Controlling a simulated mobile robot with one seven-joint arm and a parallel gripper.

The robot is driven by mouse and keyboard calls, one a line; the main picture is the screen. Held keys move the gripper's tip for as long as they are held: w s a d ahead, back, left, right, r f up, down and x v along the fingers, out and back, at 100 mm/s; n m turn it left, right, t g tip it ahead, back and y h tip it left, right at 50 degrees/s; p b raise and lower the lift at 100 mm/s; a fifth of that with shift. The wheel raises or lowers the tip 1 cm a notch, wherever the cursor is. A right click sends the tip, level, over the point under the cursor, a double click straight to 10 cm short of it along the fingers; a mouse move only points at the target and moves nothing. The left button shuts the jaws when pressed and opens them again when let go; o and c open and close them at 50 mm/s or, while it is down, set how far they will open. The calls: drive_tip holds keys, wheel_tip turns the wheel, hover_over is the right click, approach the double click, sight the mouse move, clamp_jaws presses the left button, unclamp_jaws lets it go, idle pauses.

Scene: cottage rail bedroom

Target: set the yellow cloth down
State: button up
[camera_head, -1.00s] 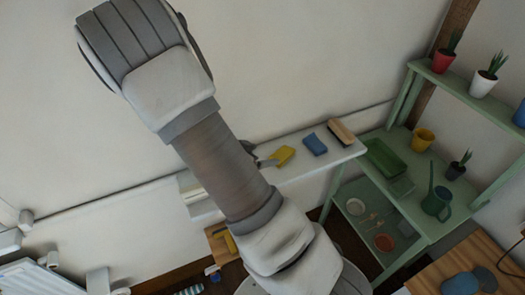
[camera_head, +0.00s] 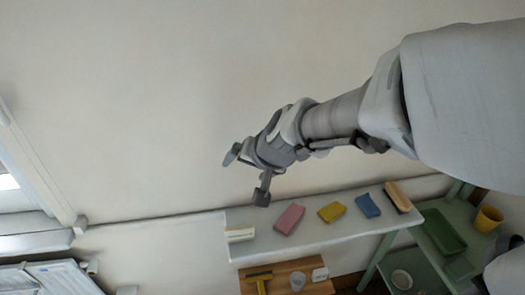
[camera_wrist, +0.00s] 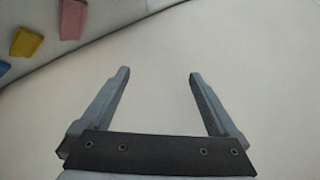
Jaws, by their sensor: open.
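The yellow cloth (camera_head: 332,211) lies flat on the white shelf (camera_head: 318,232), between a pink cloth and a blue one. It also shows in the wrist view (camera_wrist: 26,42) at the upper left. My gripper (camera_head: 245,180) is raised in front of the wall, above and to the left of the cloth, and apart from it. In the wrist view my gripper (camera_wrist: 159,75) has its two fingers wide apart with nothing between them but plain wall.
On the same shelf are the pink cloth (camera_head: 289,218), the blue cloth (camera_head: 367,205), a wooden brush (camera_head: 398,196) and a pale box (camera_head: 239,234). A green shelf unit (camera_head: 428,272) with a green tray (camera_head: 443,230) and yellow pot (camera_head: 488,218) stands at right. A wooden surface (camera_head: 285,270) sits below.

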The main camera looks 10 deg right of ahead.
drive_tip(key=s+d+r+n+g+h, duration=0.1)
drive_tip(key=s+d+r+n, duration=0.1)
drive_tip(key=s, duration=0.6)
drive_tip(key=s+d+r+n+g+h, duration=0.1)
drive_tip(key=s+d+r+n, duration=0.1)
drive_tip(key=s, duration=0.7)
drive_tip(key=shift+d+r+n, duration=0.35)
drive_tip(key=shift+r+n, duration=0.05)
drive_tip(key=shift+r, duration=0.3)
